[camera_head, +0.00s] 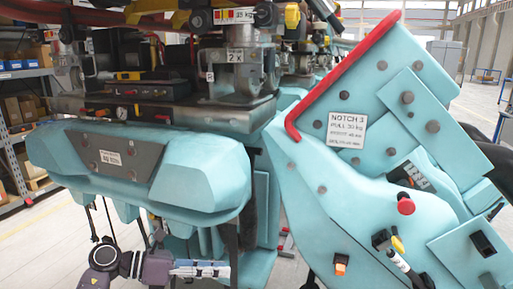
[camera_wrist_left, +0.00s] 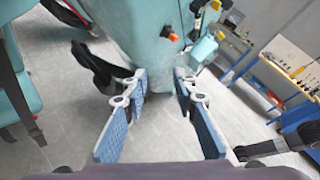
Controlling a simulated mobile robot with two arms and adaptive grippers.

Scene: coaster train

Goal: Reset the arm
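My left gripper (camera_head: 225,270) shows at the bottom left of the head view, below the teal car's rounded front. In the left wrist view the left gripper (camera_wrist_left: 160,85) has its two blue-padded fingers spread apart, with only grey floor and part of a teal body between them. It holds nothing. The teal body (camera_wrist_left: 150,35) stands beyond the fingertips. My right gripper cannot be made out in either view.
The teal coaster car (camera_head: 140,170) and a large tilted teal panel (camera_head: 390,130) with a red rail (camera_head: 345,75) fill the head view. A red button (camera_head: 405,203) is on the panel. Shelving (camera_head: 20,110) stands left. A blue workbench (camera_wrist_left: 290,105) stands right in the wrist view.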

